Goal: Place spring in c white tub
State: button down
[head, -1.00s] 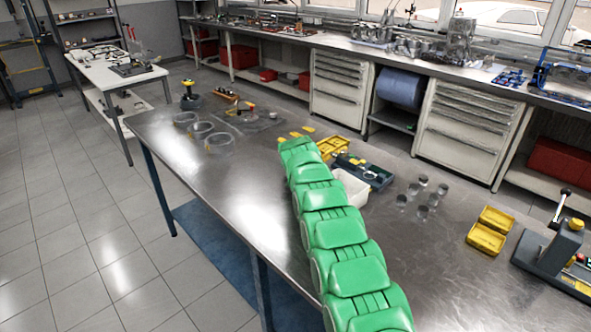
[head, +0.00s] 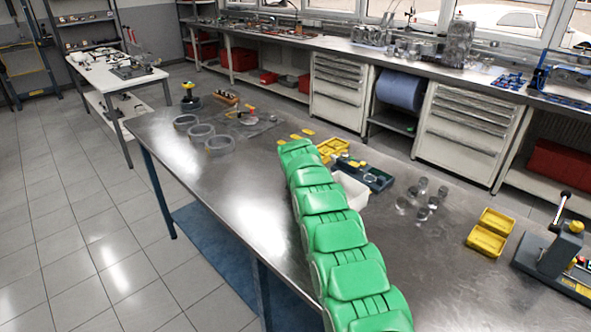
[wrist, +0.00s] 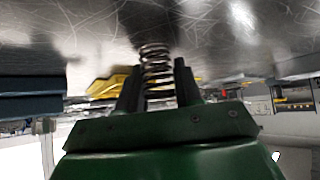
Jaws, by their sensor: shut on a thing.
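A coiled metal spring (wrist: 156,62) stands between the two dark fingers of my gripper (wrist: 158,85) in the wrist view. The gripper is shut on it. One end of the spring shows beyond the fingertips, against the grey metal surface; I cannot tell whether it touches. In the head view, my green arm hides the gripper and the spring. A white tub (head: 353,191) sits on the metal workbench (head: 240,190), right beside my arm, which covers part of it. I cannot make out the tub's inside or pick it out in the wrist view.
A yellow tray (head: 332,147) and a dark tray (head: 365,175) stand behind the tub. Several metal cylinders (head: 422,213) stand to its right, with yellow bins (head: 490,233) farther right. Several clear rings (head: 201,131) lie at the far left. The bench's front left is clear.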

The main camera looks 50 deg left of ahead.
jog(key=shift+r, duration=1.5)
jog(key=shift+d, duration=0.1)
jog(key=shift+s+r, duration=0.1)
